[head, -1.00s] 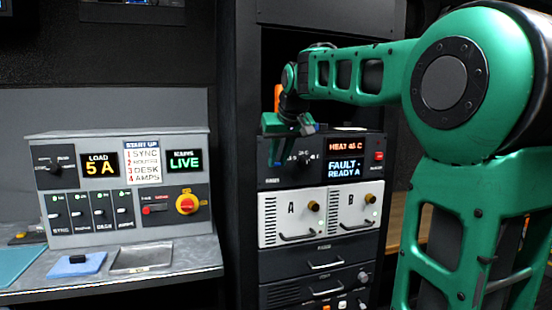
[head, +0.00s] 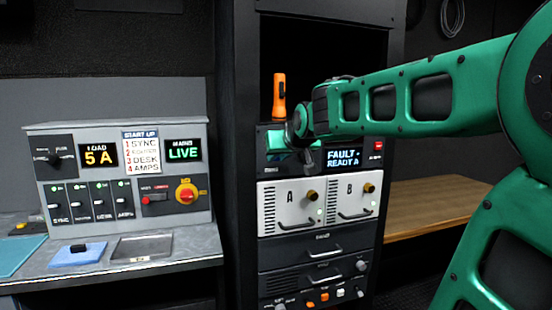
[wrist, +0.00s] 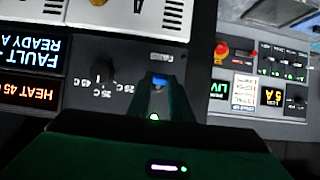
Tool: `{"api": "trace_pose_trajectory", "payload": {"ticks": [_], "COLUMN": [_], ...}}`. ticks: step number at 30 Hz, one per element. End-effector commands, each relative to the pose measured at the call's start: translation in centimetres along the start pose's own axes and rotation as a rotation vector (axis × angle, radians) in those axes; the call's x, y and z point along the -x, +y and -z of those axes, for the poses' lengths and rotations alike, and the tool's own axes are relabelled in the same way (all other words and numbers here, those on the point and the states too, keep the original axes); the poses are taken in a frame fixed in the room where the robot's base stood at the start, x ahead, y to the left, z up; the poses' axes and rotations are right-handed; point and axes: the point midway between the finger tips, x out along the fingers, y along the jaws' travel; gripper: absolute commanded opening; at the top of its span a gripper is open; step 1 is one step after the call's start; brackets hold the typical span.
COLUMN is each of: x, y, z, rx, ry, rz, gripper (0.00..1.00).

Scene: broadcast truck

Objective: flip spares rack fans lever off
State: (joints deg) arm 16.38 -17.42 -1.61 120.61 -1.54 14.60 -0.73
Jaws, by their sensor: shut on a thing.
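The spares rack's top panel (head: 366,143) is dark, with a screen reading FAULT, READY A. My gripper (head: 282,143) is at this panel's left part in the head view. In the wrist view, which shows the panel upside down, my gripper (wrist: 158,84) reaches the panel just by a small label (wrist: 161,57), too blurred to read. Its fingers, with blue at the tips, are closed together on the fans lever there. The lever itself is hidden by the fingers, so I cannot tell its position.
A heat dial (wrist: 103,72) sits close beside my gripper. An orange torch (head: 279,96) stands just above the panel. White modules A (head: 291,212) and B (head: 346,209) are below. The start-up console (head: 120,180) stands at left.

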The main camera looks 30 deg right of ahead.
Motion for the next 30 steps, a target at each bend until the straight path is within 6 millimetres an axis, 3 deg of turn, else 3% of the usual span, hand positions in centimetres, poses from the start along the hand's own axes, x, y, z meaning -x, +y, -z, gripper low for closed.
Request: {"api": "trace_pose_trajectory", "payload": {"ticks": [8, 9, 11, 12, 23, 30], "x": [-0.1, -0.1, -0.1, -0.1, 0.4, 3.8], "y": [-0.1, -0.1, -0.1, -0.1, 0.0, -0.1], "z": [-0.3, -0.3, -0.3, -0.2, -0.1, 0.0], "rx": [0.001, 0.001, 0.001, 0.0, 0.0, 0.0], "ry": [-0.006, -0.006, -0.006, -0.006, -0.003, 0.001], "rz": [0.002, 0.002, 0.002, 0.002, 0.001, 0.001], "gripper": [0.0, 0.21, 0.35, 0.38, 0.38, 0.38]}}
